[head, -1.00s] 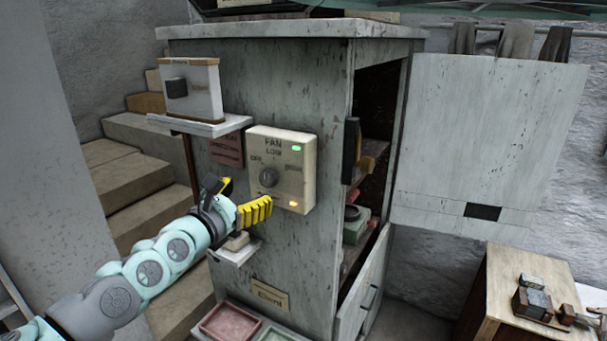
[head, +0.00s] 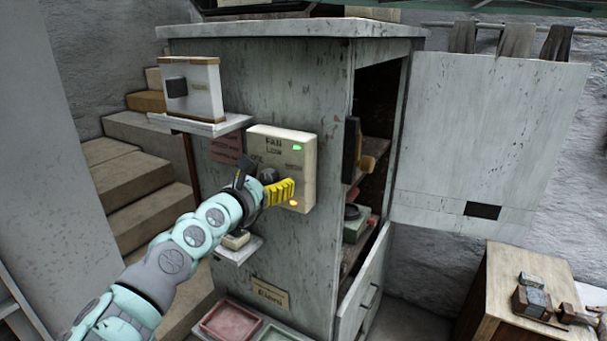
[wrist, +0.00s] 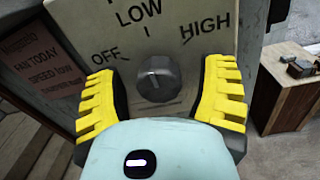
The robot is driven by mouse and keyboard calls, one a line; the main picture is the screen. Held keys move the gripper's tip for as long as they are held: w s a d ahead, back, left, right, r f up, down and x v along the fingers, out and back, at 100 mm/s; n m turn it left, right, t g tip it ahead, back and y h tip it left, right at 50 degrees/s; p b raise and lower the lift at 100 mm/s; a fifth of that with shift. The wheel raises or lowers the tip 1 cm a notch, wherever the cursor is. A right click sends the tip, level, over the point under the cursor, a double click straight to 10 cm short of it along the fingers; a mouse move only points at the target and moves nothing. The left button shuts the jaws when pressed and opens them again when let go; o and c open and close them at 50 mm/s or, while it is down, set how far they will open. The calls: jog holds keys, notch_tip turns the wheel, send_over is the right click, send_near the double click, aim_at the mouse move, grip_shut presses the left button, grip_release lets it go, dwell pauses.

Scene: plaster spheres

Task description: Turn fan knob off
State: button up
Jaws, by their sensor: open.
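The fan control box (head: 303,150) is a cream panel on the side of the grey cabinet, with a green light at upper right and an orange light low down. In the wrist view its dark round fan knob (wrist: 158,80) sits below the words OFF, LOW and HIGH; I cannot tell for sure where its pointer is set. My gripper (head: 266,181) is at the front of the box, with its yellow ribbed fingers open. In the wrist view the fingers stand left and right of the knob, with gaps on both sides. In the head view my gripper hides much of the knob.
A white box with a black knob (head: 188,87) stands on a shelf at upper left of the fan box. A small ledge (head: 237,251) juts out below my gripper. The cabinet door (head: 485,140) hangs open at right. Trays (head: 232,320) lie at the cabinet's foot.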

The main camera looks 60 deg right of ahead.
jog(key=c, duration=1.2)
jog(key=n+p, duration=0.3)
jog(key=n, duration=0.3)
jog(key=shift+r+n+p, duration=0.15)
jog(key=shift+n+p, duration=0.15)
jog(key=shift+p, duration=0.05)
jog(key=n+p, duration=0.2)
jog(key=n, duration=0.2)
jog(key=shift+n, duration=0.4)
jog(key=shift+n+p, duration=0.3)
grip_shut()
